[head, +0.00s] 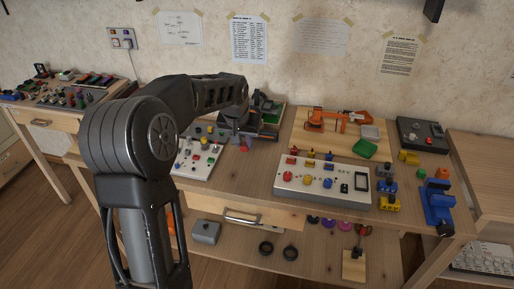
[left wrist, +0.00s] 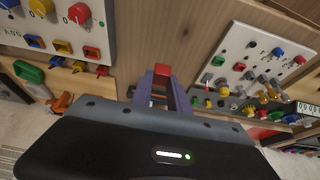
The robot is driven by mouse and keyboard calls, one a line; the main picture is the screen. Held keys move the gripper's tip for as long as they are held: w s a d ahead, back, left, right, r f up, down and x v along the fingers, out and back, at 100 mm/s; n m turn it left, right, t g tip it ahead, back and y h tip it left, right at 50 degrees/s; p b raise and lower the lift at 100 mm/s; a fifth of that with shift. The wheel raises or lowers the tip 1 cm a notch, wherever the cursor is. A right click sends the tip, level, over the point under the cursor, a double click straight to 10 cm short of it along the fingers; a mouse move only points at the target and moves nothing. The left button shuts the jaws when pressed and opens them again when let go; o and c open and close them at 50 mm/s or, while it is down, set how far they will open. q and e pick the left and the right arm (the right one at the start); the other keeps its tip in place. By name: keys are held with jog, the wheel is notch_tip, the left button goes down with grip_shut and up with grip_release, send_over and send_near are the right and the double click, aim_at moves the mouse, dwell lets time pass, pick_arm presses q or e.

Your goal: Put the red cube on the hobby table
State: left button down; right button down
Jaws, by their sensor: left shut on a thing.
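The red cube (left wrist: 162,70) shows in the left wrist view between the two fingertips of my left gripper (left wrist: 162,78), which is shut on it. In the head view my left gripper (head: 243,143) is over the wooden hobby table (head: 245,185), pointing down just right of a white control panel. The cube is mostly hidden there by the gripper. In the left wrist view bare wood lies behind the cube. I cannot tell whether the cube touches the table. My right gripper is not in view.
A white panel with knobs (head: 205,158) stands left of the gripper, and a larger white panel (head: 322,184) stands to its right. Bare wood lies between them.

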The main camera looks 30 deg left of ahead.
pick_arm(q)
send_over(246, 170)
jog(key=s, duration=0.1)
jog(key=f, duration=0.5)
jog(key=shift+d+f, duration=0.3)
jog(key=shift+f, duration=0.05)
jog(key=shift+s+f, duration=0.1)
jog(key=shift+f, duration=1.75)
jog(key=shift+f, duration=0.15)
jog(key=c, duration=1.3)
grip_release()
jog(key=v, duration=1.2)
